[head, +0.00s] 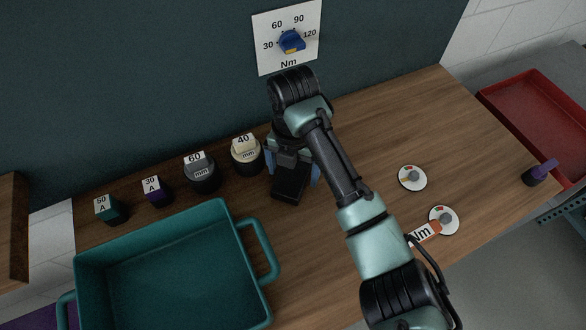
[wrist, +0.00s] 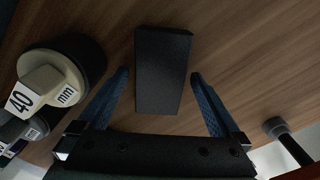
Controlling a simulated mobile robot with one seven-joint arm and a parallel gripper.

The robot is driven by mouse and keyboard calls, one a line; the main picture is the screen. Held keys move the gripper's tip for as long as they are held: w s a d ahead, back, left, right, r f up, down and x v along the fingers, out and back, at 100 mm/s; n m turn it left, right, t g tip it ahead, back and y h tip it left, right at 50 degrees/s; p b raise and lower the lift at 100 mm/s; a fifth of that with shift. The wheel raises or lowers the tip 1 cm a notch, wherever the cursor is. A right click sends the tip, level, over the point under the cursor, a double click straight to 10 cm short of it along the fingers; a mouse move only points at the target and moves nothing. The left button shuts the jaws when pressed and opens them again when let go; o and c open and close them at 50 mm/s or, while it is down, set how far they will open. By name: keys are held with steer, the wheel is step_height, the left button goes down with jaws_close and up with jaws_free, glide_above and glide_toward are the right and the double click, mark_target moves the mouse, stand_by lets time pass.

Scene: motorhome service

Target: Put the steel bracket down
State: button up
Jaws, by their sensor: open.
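The steel bracket shows as a dark, flat-faced block (wrist: 162,70) in the wrist view, and it also shows in the head view (head: 289,184). It appears to rest on the wooden bench near the wall. My gripper (wrist: 160,76) is open, with one blue finger on each side of the block and a visible gap at both sides. In the head view my gripper (head: 293,178) hangs pointing down at the block, and my arm covers part of the bench around it. The block's underside is hidden.
A cream 40 mm piece (head: 246,154) stands close left of my gripper, then a grey 60 mm piece (head: 202,173). A teal crate (head: 222,212) is at front left. Two white discs (head: 412,178) lie right. A red tray (head: 535,105) is far right. A blue dial (head: 291,41) is on the wall.

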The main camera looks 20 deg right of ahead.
mark_target(293, 174)
step_height(293, 174, up, 12)
steer(key=p, duration=0.2)
steer(key=shift+f, duration=0.15)
stand_by(0.5)
